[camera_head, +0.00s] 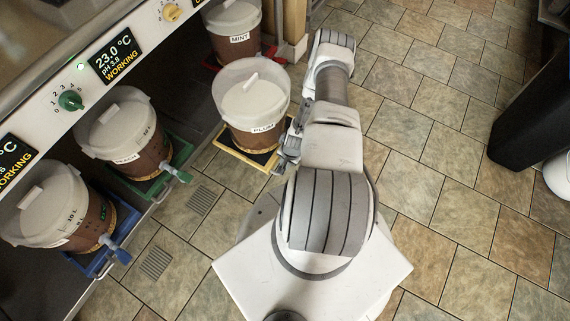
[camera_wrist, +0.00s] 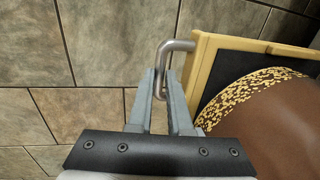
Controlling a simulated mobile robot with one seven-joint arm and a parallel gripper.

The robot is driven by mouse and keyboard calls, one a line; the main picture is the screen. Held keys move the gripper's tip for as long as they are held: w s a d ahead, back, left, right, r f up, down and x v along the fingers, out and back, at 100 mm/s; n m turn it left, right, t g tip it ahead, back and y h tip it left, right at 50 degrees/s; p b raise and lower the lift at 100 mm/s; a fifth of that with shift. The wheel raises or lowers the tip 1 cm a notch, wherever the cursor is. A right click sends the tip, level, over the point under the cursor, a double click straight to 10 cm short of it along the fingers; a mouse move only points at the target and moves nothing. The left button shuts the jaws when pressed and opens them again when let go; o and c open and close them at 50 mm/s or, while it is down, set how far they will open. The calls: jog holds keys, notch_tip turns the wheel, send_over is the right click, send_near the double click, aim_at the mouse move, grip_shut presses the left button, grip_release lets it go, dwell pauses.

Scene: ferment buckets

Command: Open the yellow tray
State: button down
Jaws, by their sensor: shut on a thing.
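The yellow tray (camera_head: 241,155) carries the bucket labelled PLUM (camera_head: 252,105) and stands out from the row, to the right of the buckets under the counter. In the wrist view the tray's yellow rim (camera_wrist: 204,75) and black inside show, with the brown bucket side (camera_wrist: 265,110) on it. A metal handle (camera_wrist: 178,45) sticks out from the tray's front. My gripper (camera_wrist: 162,75) is shut on this handle, with the bar between its fingers. In the head view my gripper (camera_head: 283,160) is low beside the tray's right end, partly hidden by my arm.
The PEACH bucket (camera_head: 125,125) sits on a green tray (camera_head: 160,182), and another bucket (camera_head: 60,205) on a blue tray (camera_head: 95,262). The MINT bucket (camera_head: 235,25) is on a red tray (camera_head: 212,62). Tiled floor is free on the right, up to a black object (camera_head: 535,115).

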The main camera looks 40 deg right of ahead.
jog(key=shift+d, duration=0.1)
jog(key=c, duration=0.8)
grip_release()
jog(key=shift+c, duration=0.2)
notch_tip(320, 180, up, 17)
jog(key=s+d+p, duration=0.1)
jog(key=s+p, duration=0.1)
jog(key=p, duration=0.4)
jog(key=shift+s, duration=0.4)
